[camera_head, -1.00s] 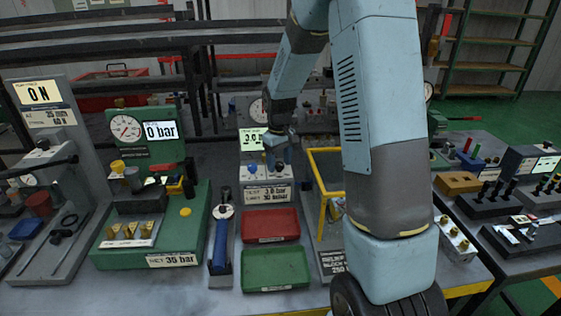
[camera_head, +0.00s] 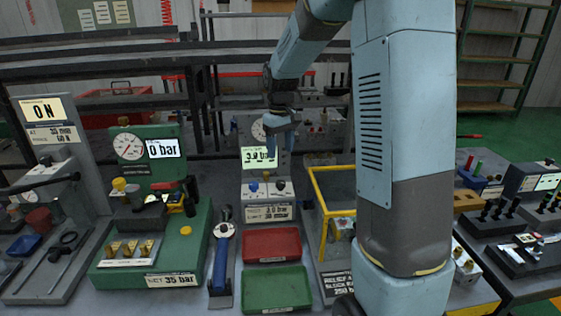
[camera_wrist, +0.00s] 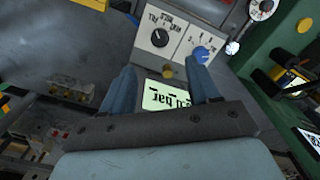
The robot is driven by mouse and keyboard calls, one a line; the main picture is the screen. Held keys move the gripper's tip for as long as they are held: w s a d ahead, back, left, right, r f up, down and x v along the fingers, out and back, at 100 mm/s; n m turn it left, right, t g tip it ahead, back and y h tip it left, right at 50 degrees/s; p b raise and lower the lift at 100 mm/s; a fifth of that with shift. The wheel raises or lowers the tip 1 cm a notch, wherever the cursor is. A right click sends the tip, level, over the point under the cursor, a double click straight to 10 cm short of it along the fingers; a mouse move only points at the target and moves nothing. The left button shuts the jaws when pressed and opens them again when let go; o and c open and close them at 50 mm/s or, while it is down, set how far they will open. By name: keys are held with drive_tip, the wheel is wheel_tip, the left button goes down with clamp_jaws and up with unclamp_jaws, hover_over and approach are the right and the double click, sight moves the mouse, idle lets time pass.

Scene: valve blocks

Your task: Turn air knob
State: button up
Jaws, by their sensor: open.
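The grey test panel (camera_head: 267,214) stands mid-bench with a lit display (camera_head: 258,157) reading about 3.0 bar. Below the display are a blue knob (camera_head: 253,187) on the left and a dark knob (camera_head: 279,186) on the right; I cannot read which is marked air. My gripper (camera_head: 271,158) is open and empty above the knobs, in front of the display's right side. In the wrist view the panel appears upside down: the blue knob (camera_wrist: 201,54) is close to the right fingertip, the dark knob (camera_wrist: 160,38) lies beyond the gap between the fingers.
A yellow frame (camera_head: 323,205) stands right of the panel. A red tray (camera_head: 271,244) and a green tray (camera_head: 275,287) lie in front. A blue-handled tool (camera_head: 221,262) and a green gauge stand (camera_head: 180,245) are to the left.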

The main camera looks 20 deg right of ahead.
drive_tip(key=shift+r, duration=1)
drive_tip(key=s+r+m+t, duration=0.25)
drive_tip(key=s+r, duration=0.65)
drive_tip(key=s, duration=0.5)
drive_tip(key=s+m+t, duration=0.2)
drive_tip(key=s+t, duration=0.1)
drive_tip(key=s, duration=1.3)
drive_tip(key=shift+s+d+r, duration=0.15)
drive_tip(key=shift+s+r, duration=0.05)
drive_tip(key=shift+r, duration=0.25)
idle(1.0)
